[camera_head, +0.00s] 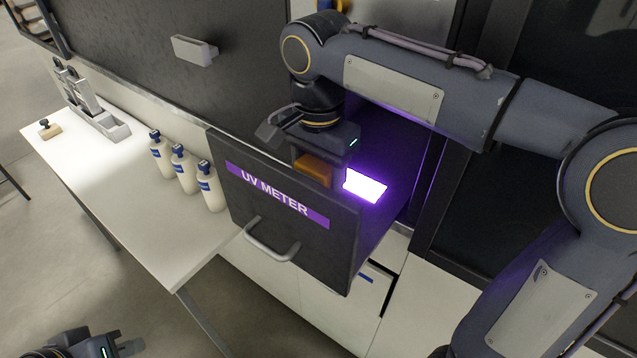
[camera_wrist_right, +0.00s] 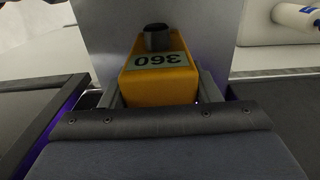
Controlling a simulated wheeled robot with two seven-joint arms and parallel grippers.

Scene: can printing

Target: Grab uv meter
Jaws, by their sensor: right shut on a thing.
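The UV meter is a yellow-orange block (camera_head: 314,170) inside the open drawer labelled UV METER (camera_head: 285,215). In the right wrist view the meter (camera_wrist_right: 160,88) shows a display reading 360, upside down in the picture, and a dark round knob. My right gripper (camera_head: 322,160) reaches down into the drawer from above. Its fingers are shut on the meter, one on each side. My left gripper (camera_head: 124,344) is at the bottom left, away from the drawer and partly cut off by the picture edge. I cannot make out its finger gap.
A bright purple-white light panel (camera_head: 365,186) glows in the drawer beside the meter. The drawer front has a metal handle (camera_head: 271,243). Several white bottles with blue caps (camera_head: 183,168) stand on the white table (camera_head: 100,165) at left, near a grey metal fixture (camera_head: 98,115).

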